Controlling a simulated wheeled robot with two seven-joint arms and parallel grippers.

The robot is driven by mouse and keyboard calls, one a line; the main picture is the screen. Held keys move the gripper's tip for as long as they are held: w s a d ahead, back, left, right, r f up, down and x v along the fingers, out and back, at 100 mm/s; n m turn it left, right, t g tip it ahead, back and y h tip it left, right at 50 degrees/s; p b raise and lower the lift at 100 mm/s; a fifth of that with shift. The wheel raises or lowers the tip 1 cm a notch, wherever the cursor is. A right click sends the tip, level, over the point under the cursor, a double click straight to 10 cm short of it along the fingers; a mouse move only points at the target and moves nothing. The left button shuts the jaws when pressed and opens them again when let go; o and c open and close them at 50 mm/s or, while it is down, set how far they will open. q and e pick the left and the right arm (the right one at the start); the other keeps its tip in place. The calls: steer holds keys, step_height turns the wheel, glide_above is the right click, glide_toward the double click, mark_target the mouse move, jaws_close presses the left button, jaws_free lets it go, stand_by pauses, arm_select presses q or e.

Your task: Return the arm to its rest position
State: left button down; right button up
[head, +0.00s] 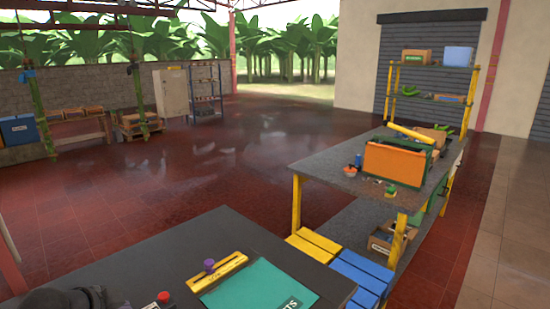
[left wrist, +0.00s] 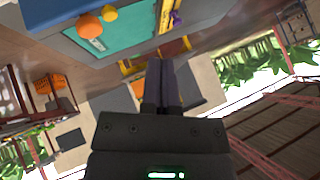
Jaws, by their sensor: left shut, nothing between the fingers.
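My left gripper (left wrist: 161,85) shows in the left wrist view, its two dark fingers together with nothing between them. It points past the near table into open air and touches nothing that I can see. In the head view a dark rounded part, likely of my left arm, shows at the bottom left corner; the fingers cannot be made out there. My right gripper is in neither view. Hanging green stems (head: 146,95) show at the upper left of the head view, far from the gripper.
A dark near table (head: 150,245) bears a teal mat (head: 258,287), a yellow bar (head: 217,272) with a purple knob, and a red button (head: 164,297). Yellow and blue slats (head: 355,272) adjoin it. A workbench (head: 335,172) with an orange-fronted crate (head: 397,161) stands right. The red floor between is clear.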

arm_select(q)
steer(key=s+d+f+n+g+h, duration=0.1)
steer(key=s+d+f+g, duration=0.1)
steer(key=s+d+f, duration=0.4)
steer(key=s+d+f+g, duration=0.1)
steer(key=s+d+f, duration=0.2)
steer(key=s+d, duration=0.45)
steer(key=s+d+r+n+g+y, duration=0.1)
steer(key=s+d+n, duration=0.2)
steer(key=s, duration=0.2)
steer(key=s+d+n+g+y, duration=0.1)
steer(key=s+d+n, duration=0.15)
steer(key=s, duration=0.25)
step_height(320, 180, down, 23)
steer(key=s+n+g+b, duration=0.1)
steer(key=s+g+b, duration=0.15)
steer(key=b, duration=0.25)
steer(key=s+a+f+b, duration=0.3)
steer(key=s+f+b, duration=0.2)
steer(key=s+f, duration=0.9)
steer(key=shift+a+f, duration=0.4)
steer(key=shift+f, duration=0.55)
steer(key=shift+s+g, duration=0.1)
steer(key=shift+g, duration=0.15)
